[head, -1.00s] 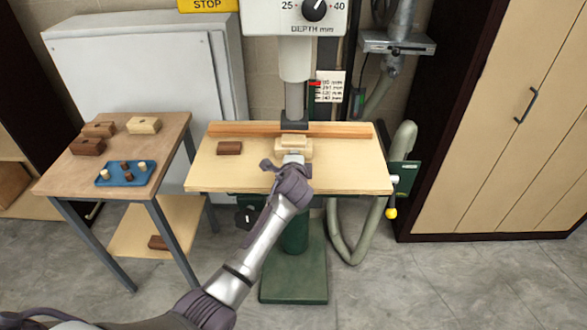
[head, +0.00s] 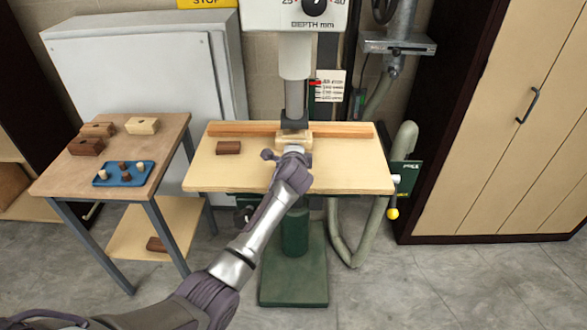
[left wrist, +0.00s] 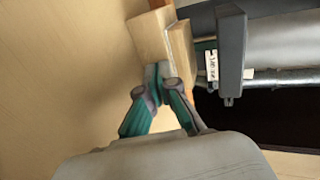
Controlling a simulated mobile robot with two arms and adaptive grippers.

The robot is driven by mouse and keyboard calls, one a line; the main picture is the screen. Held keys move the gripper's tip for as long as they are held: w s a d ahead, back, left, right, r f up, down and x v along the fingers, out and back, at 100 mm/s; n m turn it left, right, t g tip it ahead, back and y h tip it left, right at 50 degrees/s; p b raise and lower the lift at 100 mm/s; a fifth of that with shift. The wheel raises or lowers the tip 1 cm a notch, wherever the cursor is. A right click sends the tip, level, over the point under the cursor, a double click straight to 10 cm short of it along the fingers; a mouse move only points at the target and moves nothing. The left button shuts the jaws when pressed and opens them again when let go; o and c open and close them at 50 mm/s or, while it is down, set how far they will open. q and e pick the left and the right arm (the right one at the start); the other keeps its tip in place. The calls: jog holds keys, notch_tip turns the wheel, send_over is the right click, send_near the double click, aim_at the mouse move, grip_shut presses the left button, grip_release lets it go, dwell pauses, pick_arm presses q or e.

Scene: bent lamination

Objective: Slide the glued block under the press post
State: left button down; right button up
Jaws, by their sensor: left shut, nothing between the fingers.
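The glued block (head: 310,143), pale wood in two layers, stands on the press table (head: 345,172) against or close to the fence (head: 240,129). My left gripper (head: 293,151) is shut with nothing between its fingers, at the block's near side. In the left wrist view its fingertips (left wrist: 158,77) meet or nearly meet the face of the block (left wrist: 150,40). The grey press post (head: 295,100) ends in a dark foot (head: 295,124) just above and behind the block; the foot also shows in the left wrist view (left wrist: 230,55). The gripper partly hides the block. My right gripper is not in view.
A brown block (head: 228,148) lies on the press table, left of the glued block. The side table (head: 70,180) holds several blocks and a blue tray (head: 124,174) of small pieces. The press table's right part is clear.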

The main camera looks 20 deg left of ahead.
pick_arm(q)
jog(key=shift+s+d+r+p, duration=0.1)
jog(key=shift+s+p, duration=0.15)
jog(key=shift+p, duration=0.3)
jog(key=p+v, duration=0.2)
jog(key=v, duration=0.1)
jog(key=shift+s+f+p, duration=0.2)
jog(key=shift+s+p, duration=0.1)
jog(key=shift+p, duration=0.1)
jog(key=shift+s+d+p, duration=0.2)
jog(key=shift+s+p, duration=0.25)
jog(key=shift+s, duration=0.1)
jog(key=shift+s+d+p, duration=0.2)
jog(key=shift+s+p, duration=0.2)
jog(key=shift+s, duration=0.2)
jog(key=shift+s+d+r+p, duration=0.1)
jog(key=shift+s+d+p, duration=0.1)
jog(key=shift+s+p, duration=0.3)
jog(key=shift+s+d+r+p, duration=0.1)
jog(key=shift+s+d+p, duration=0.05)
jog(key=shift+s, duration=0.55)
jog(key=shift+f, duration=0.1)
